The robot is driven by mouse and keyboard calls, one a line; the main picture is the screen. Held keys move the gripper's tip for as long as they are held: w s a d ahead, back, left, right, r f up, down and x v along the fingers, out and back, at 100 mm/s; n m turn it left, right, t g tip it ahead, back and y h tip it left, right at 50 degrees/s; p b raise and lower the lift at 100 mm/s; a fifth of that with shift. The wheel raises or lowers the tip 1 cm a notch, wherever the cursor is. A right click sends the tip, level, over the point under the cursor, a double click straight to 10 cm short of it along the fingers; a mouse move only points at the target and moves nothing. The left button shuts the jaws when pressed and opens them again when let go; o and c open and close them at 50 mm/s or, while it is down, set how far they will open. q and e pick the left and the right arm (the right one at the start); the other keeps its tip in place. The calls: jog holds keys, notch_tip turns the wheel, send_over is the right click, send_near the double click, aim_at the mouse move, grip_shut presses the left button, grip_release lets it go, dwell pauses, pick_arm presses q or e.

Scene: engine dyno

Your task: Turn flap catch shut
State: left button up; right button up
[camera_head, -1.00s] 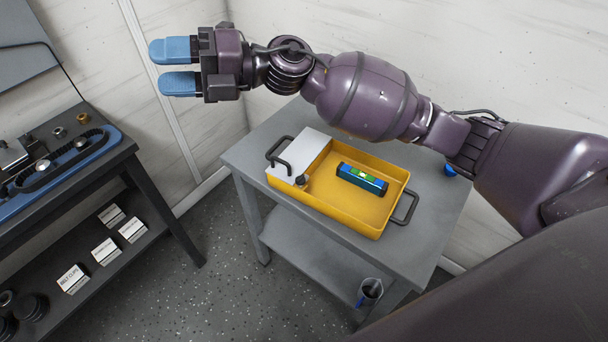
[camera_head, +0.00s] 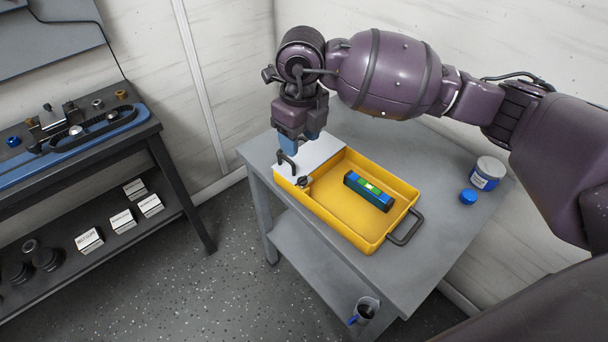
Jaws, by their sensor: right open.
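A yellow tray (camera_head: 330,222) stands on a grey cart, with a pale flap (camera_head: 318,153) lying over its left end. A small dark catch knob (camera_head: 303,182) sits by the flap's near edge, at the tray's front wall. Its exact turn angle is too small to tell. My right gripper (camera_head: 298,144) points down over the left part of the flap, near the tray's left dark handle (camera_head: 287,160). It is open and empty, behind and above the catch. The fingertips partly overlap, and whether they touch the flap is unclear. My left gripper is out of view.
A dark block with a green and blue top (camera_head: 368,190) lies in the tray. A lidded tin (camera_head: 487,174) and a blue cap (camera_head: 468,196) stand on the cart's right. A cup (camera_head: 365,310) is on the lower shelf. A dark workbench (camera_head: 110,140) stands left; walls are behind.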

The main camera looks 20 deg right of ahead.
aim_at(302, 178)
notch_tip(302, 178, down, 9)
jog(key=shift+s+d+f+b, duration=0.15)
jog(key=shift+b, duration=0.85)
jog(key=shift+f, duration=0.75)
jog(key=shift+c, duration=0.3)
jog(key=c, duration=0.9)
jog(key=shift+o, duration=0.2)
